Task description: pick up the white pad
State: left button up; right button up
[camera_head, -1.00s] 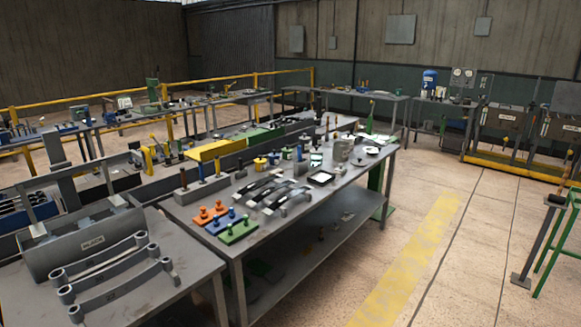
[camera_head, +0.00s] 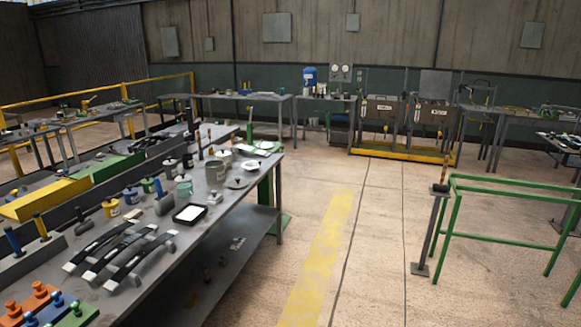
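A white pad (camera_head: 189,213) in a dark square frame lies flat on the near metal workbench (camera_head: 215,226), close to its right edge. It is right of the dark curved leaf springs and in front of a small grey-white block (camera_head: 214,198). Neither of my grippers shows in the head view, so nothing can be seen touching the pad.
A green rail frame (camera_head: 510,190) stands at the right.

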aim_at(215, 198)
jog(key=i+l+u, duration=0.1)
jog(key=i, duration=0.7)
jog(key=i+l+u, duration=0.1)
jog(key=i, duration=0.7)
jog(key=i+l+u, duration=0.15)
jog(key=i+u, duration=0.35)
jog(key=i+l+u, duration=0.3)
jog(key=u, duration=0.15)
jog(key=i+l+u, duration=0.3)
jog(key=u, duration=0.2)
jog(key=i+l+u, duration=0.2)
jog(key=l+u, duration=0.25)
jog(key=l, duration=0.2)
